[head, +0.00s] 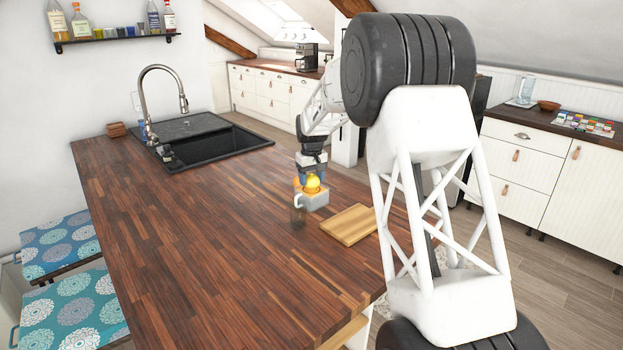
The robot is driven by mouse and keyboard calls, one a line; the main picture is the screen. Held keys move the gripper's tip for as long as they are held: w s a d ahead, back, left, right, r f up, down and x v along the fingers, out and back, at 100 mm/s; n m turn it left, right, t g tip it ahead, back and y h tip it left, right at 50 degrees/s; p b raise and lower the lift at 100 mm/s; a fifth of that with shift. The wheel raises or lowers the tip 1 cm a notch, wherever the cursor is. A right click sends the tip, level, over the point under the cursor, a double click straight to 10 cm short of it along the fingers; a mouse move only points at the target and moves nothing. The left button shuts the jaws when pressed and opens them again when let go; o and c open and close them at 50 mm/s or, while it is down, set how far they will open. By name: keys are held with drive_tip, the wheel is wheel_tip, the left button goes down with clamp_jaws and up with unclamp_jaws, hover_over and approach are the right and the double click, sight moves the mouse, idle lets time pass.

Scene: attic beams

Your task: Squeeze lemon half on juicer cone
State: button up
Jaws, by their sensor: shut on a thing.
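The lemon half (313,184) is a small yellow-orange shape just under my gripper (312,175), near the far right part of the wooden counter. My gripper points down and is shut on the lemon half. The juicer (315,200) is a pale grey-white piece with a handle at its left, directly below the lemon half. The lemon half appears to be on or right over its middle. The cone is hidden, so I cannot tell whether they touch.
A black sink (212,144) with a tall faucet is at the back left. The counter's left and front (190,250) are clear.

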drive_tip(key=shift+f+n, duration=0.2)
drive_tip(key=shift+n, duration=0.4)
drive_tip(key=shift+s+f, duration=0.1)
drive_tip(key=m, duration=0.6)
idle(0.6)
drive_tip(key=n, duration=0.6)
drive_tip(key=shift+r, duration=0.4)
drive_tip(key=shift+m, duration=0.3)
